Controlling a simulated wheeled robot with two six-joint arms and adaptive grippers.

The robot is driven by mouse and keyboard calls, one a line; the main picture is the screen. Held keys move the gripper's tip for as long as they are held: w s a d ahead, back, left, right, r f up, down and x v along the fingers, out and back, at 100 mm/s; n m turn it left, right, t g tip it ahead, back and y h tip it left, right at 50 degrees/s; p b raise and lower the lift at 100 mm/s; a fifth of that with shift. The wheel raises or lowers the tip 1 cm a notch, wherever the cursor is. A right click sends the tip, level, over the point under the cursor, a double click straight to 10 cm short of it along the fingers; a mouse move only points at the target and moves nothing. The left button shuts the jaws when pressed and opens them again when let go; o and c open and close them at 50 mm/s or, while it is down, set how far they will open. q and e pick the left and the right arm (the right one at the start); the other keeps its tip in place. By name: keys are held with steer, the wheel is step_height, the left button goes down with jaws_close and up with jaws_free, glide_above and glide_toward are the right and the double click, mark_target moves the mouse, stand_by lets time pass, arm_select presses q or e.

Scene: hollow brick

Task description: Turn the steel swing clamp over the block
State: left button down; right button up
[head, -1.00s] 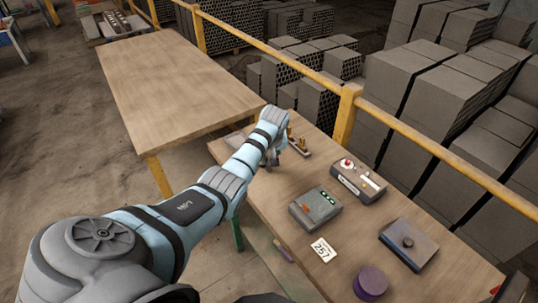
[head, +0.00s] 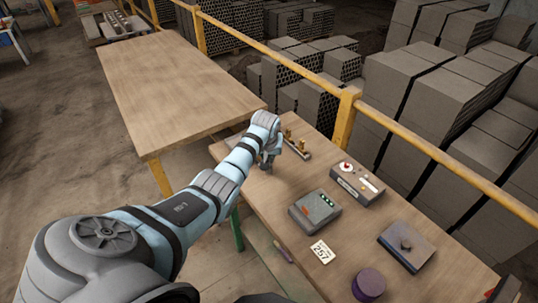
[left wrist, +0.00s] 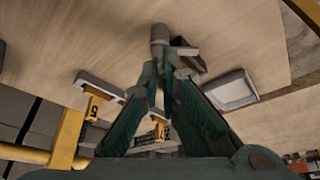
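The steel swing clamp looks to be the grey upright cylinder with a short arm (left wrist: 160,36) just beyond my fingertips in the left wrist view. A small dark block (left wrist: 190,63) lies beside it, partly behind the right finger. My left gripper (left wrist: 162,72) points at the clamp with its green-sided fingers close together. A narrow gap shows between the tips, and I cannot tell whether they touch the clamp. In the head view my left gripper (head: 267,161) is low over the far left part of the workbench and hides most of the clamp.
On the workbench (head: 270,205) stand a rail with brass posts (head: 297,150), a grey box with green lights (head: 315,210), a box with a red button (head: 357,183), a dark plate with a knob (head: 407,246) and a purple cylinder (head: 369,285). A yellow railing (head: 430,150) runs behind.

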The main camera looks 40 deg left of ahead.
arm_select(q)
steer(key=m+h, duration=0.1)
steer(key=m, duration=0.2)
steer(key=shift+a+m, duration=0.15)
steer(key=shift+m, duration=0.25)
steer(key=m+h, duration=0.1)
steer(key=m, duration=0.1)
steer(key=shift+m+t+b, duration=0.3)
steer(key=shift+b, duration=0.05)
steer(key=shift+a+m+h+b, duration=0.1)
steer(key=shift+m+h+b, duration=0.85)
steer(key=shift+m, duration=0.75)
steer(key=c, duration=1.8)
jaws_free()
steer(key=v, duration=1.2)
steer(key=shift+w+r, duration=0.1)
steer(key=shift+w, duration=0.05)
